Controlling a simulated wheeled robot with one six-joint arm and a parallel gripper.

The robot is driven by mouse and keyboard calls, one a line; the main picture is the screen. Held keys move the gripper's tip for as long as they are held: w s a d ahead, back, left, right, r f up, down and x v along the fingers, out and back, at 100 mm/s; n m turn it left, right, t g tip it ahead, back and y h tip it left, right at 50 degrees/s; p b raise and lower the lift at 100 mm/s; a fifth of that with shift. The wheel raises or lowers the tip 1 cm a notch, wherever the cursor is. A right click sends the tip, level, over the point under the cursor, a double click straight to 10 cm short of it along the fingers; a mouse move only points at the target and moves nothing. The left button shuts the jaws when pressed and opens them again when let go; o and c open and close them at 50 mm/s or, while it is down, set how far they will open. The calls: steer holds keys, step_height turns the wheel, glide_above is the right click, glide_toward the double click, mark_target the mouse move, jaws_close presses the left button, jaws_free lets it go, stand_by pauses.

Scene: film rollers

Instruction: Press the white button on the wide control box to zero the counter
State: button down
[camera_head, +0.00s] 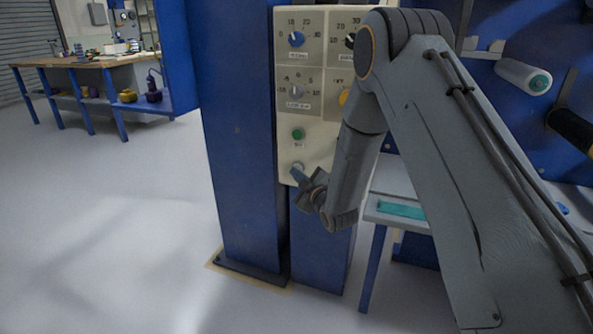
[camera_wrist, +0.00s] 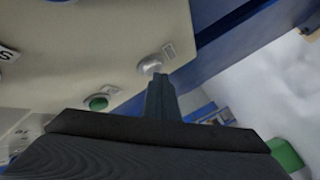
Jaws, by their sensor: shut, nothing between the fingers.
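The wide control box (camera_head: 317,150) is a cream panel with dials, mounted on a blue post. The white button (camera_head: 297,168) is low on the panel, below a green button (camera_head: 298,134). My gripper (camera_head: 297,174) is shut and empty, with its tip at the white button. In the wrist view the white button (camera_wrist: 149,65) shows just beyond the closed fingertips (camera_wrist: 157,77). The tip overlaps the button's lower edge there; I cannot tell whether it touches. My arm hides the panel's right part.
A blue knob (camera_head: 296,39) and a grey knob (camera_head: 296,91) sit higher on the panel. A small table (camera_head: 385,215) with a teal item stands right of the post. A workbench (camera_head: 90,62) is at the back left. The floor at left is clear.

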steer(key=shift+w+d, duration=0.1)
steer(key=shift+w, duration=0.05)
stand_by(0.5)
steer(key=shift+s+a+p, duration=0.3)
steer(key=shift+s+p, duration=0.05)
steer(key=shift+s, duration=0.45)
steer(key=shift+s, duration=0.1)
steer(key=shift+s+a+p, duration=0.3)
steer(key=shift+s+p, duration=0.05)
steer(key=shift+s, duration=0.4)
steer(key=shift+s+a+p, duration=0.3)
steer(key=shift+s, duration=0.5)
steer(key=shift+s+a+p, duration=0.3)
steer(key=shift+s+p, duration=0.05)
steer(key=shift+s, duration=0.4)
